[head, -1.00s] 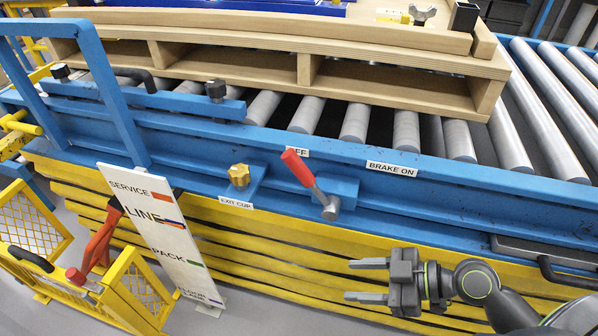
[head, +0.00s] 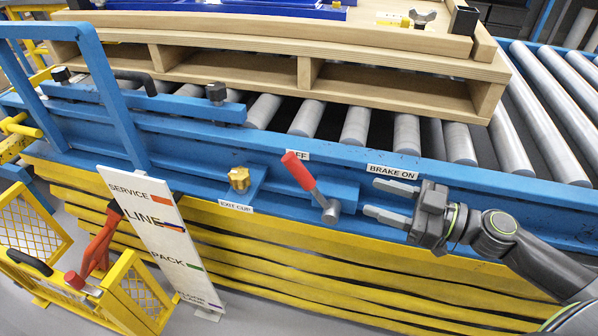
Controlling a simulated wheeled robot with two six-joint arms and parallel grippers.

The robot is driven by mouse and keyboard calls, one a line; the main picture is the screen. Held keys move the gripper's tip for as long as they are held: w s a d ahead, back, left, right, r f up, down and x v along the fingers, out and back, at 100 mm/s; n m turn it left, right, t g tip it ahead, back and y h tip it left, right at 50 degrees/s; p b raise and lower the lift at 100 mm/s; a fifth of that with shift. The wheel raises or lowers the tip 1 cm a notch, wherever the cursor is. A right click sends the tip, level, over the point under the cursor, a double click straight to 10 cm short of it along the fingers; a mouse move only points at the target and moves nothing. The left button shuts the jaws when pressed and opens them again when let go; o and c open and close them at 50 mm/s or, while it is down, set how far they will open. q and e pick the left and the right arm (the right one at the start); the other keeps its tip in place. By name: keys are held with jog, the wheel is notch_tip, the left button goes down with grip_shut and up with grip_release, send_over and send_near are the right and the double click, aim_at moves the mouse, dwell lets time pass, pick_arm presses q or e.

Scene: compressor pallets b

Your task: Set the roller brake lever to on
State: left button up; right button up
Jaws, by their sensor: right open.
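The roller brake lever (head: 299,172) has a red grip and a grey metal pivot (head: 330,212) on the blue conveyor side rail. It leans up and left, with its grip tip by the label ending in "FF", which it partly covers. The "BRAKE ON" label (head: 392,172) is to the right of the lever. My right gripper (head: 387,201) is open and empty, with its fingers pointing left. It is right of the lever and just below the "BRAKE ON" label, apart from the lever in the picture. My left gripper is not in view.
A wooden pallet (head: 400,90) rests on the rollers (head: 527,110) behind the rail. A yellow knob (head: 239,179) sits left of the lever above the "EXIT CLIP" label (head: 236,206). A white sign board (head: 160,235) and yellow gate (head: 135,295) stand at the left.

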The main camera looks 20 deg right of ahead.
aim_at(309, 176)
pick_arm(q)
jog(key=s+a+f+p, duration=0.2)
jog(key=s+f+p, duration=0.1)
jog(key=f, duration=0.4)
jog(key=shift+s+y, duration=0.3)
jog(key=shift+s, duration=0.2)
pick_arm(e)
jog(key=shift+x, duration=8.5)
jog(key=shift+d, duration=0.1)
jog(key=shift+c, duration=0.3)
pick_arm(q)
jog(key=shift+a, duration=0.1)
pick_arm(e)
grip_shut()
